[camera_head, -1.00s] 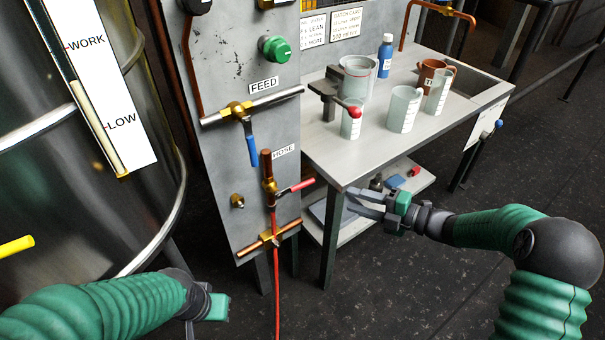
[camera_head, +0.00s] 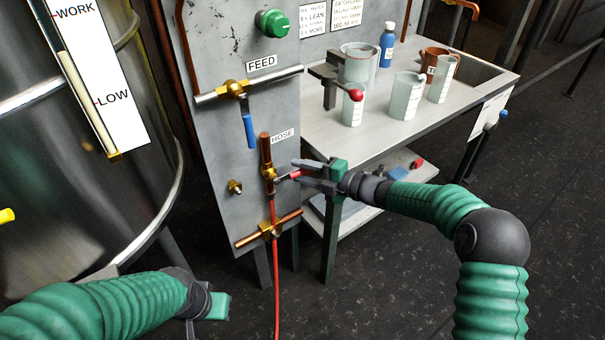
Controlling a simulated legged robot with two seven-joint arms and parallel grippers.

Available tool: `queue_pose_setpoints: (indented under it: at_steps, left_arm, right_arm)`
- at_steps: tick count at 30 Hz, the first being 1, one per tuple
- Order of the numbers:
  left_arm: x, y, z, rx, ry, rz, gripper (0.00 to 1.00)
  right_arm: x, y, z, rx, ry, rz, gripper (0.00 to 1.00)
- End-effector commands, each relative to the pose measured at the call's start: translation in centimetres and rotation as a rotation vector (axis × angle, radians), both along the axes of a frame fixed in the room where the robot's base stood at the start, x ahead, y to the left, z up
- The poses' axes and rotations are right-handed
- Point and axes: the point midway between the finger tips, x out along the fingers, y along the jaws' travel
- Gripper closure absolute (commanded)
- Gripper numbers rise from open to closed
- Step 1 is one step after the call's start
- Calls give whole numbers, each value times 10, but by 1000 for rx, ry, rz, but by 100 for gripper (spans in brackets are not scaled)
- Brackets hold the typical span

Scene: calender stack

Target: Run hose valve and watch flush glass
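The HOSE valve (camera_head: 268,175) is brass on a copper pipe on the grey panel, with a red lever (camera_head: 289,175) pointing right. A red hose (camera_head: 276,285) runs down below it. My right gripper (camera_head: 300,173) is at the lever, its two grey fingers apart, one above and one below the lever's outer end. I cannot tell whether they touch it. A gauge tube (camera_head: 92,103) beside the WORK and LOW marks is on the steel tank at left. My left gripper (camera_head: 215,306) is low at left; its fingers are mostly hidden. I cannot tell which vessel is the flush glass.
The FEED valve's blue lever (camera_head: 250,131) hangs down above the hose valve. A green knob (camera_head: 273,23) is higher on the panel. The bench (camera_head: 390,133) at right holds clear beakers (camera_head: 406,97), a blue bottle (camera_head: 387,45) and a brown jug (camera_head: 437,62). Dark floor is free at right.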

Motion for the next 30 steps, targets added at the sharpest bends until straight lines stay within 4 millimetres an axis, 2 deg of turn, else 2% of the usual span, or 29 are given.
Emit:
queue_pose_setpoints:
  at_steps: [4,12,13,30]
  left_arm:
    - [0,0,0,0,0,0,100]
    - [0,0,0,0,0,0,100]
    - [0,0,0,0,0,0,100]
    - [0,0,0,0,0,0,100]
  right_arm:
    - [0,0,0,0,0,0,63]
    - [0,-1,0,0,1,0,98]
    - [0,-1,0,0,1,0,100]
    - [-1,-1,-2,-2,4,0,100]
